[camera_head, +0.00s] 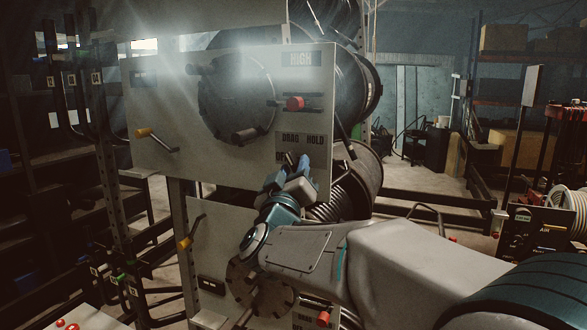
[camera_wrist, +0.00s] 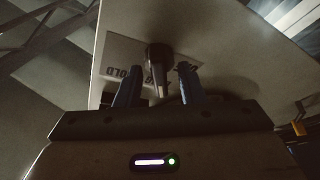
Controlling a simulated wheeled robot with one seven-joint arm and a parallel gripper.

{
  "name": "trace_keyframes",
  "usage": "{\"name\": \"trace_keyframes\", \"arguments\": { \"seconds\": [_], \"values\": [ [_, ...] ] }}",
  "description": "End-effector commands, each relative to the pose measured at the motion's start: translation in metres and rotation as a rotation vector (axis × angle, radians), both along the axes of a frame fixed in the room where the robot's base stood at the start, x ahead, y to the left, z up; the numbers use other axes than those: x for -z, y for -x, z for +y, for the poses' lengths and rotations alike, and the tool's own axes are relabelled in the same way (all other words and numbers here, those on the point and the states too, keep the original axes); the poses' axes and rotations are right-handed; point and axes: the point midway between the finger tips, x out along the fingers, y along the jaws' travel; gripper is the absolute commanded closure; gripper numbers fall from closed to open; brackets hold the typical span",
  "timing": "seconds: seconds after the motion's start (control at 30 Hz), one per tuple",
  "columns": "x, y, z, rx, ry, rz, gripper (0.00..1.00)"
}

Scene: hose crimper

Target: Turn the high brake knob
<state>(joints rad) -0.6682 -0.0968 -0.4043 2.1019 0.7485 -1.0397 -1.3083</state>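The high brake knob is a dark round knob (camera_wrist: 159,54) with a lighter pointer, on the upper panel marked HIGH (camera_head: 301,59). It sits by the DRAG / HOLD label (camera_head: 302,138), which shows upside down in the wrist view. My gripper (camera_head: 288,173) is at the panel's lower right, just below that label, and covers part of the knob in the head view. In the wrist view its two blue fingers (camera_wrist: 157,82) stand apart, one on each side of the knob, with gaps visible. Whether the fingertips reach past the knob's face is unclear.
On the upper panel are a large dark crank disc (camera_head: 236,98), a red knob (camera_head: 294,103) and a yellow-handled lever (camera_head: 157,140). A lower panel (camera_head: 213,236) has another yellow handle and a red knob (camera_head: 323,318). Hose reels (camera_head: 358,178) stand right behind the panels.

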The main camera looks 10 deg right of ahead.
Motion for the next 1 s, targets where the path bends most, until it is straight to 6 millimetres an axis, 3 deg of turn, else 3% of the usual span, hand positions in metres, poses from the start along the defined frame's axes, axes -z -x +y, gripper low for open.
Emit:
{"name": "trace_keyframes", "arguments": {
  "seconds": [0.17,0.27,0.67,1.0],
  "values": [
    [0.0001,0.0002,0.0,0.0,0.0,0.0,0.67],
    [0.0002,0.0003,0.0001,0.0,0.0,0.0,0.94],
    [0.0035,0.0,0.0002,0.001,-0.043,-0.03,0.94],
    [0.0078,-0.0012,0.0005,0.002,-0.235,-0.171,0.94]
  ]
}}
